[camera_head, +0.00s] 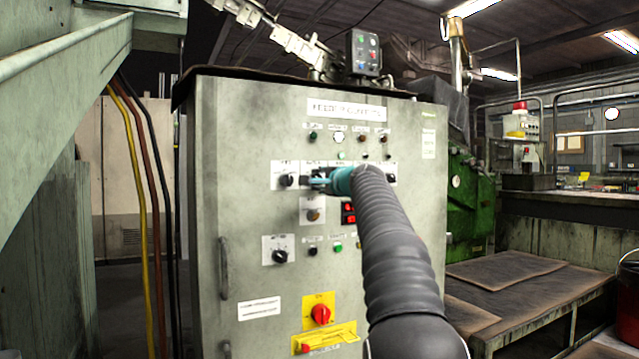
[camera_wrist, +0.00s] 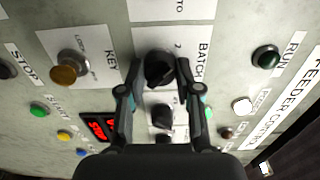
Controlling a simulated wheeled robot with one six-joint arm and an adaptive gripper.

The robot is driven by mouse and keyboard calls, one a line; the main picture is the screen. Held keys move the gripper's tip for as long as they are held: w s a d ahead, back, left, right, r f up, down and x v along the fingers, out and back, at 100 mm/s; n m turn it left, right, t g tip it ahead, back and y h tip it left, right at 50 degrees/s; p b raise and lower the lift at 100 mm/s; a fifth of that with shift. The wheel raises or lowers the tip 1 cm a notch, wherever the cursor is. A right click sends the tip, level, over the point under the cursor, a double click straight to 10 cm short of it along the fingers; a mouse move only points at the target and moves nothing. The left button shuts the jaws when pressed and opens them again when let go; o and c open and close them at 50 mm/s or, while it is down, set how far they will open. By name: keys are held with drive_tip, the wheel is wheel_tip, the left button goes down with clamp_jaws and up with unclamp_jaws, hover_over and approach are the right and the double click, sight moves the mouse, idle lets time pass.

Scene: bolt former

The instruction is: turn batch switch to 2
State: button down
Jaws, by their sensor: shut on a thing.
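The batch switch is a black rotary knob (camera_wrist: 158,72) on a white plate marked BATCH (camera_wrist: 201,62) in the wrist view. My gripper (camera_wrist: 157,80) has one finger on each side of this knob and is shut on it. A small mark that looks like a 2 (camera_wrist: 178,46) stands by the knob; its exact pointing is hard to read. In the head view my gripper (camera_head: 320,180) is at the cabinet's upper row of switches, and it and my arm hide most of the batch switch.
The grey-green control cabinet (camera_head: 230,220) carries several controls close by: a key switch (camera_wrist: 68,72), another black knob (camera_wrist: 162,116), a red display (camera_wrist: 99,127) and a dark green RUN button (camera_wrist: 266,57). Lower down is a red rotary switch (camera_head: 320,314) on yellow.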

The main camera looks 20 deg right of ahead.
idle(0.5)
drive_tip(key=c, duration=0.8)
unclamp_jaws()
drive_tip(key=shift+s+d, duration=0.2)
drive_tip(key=shift+s, duration=5.75)
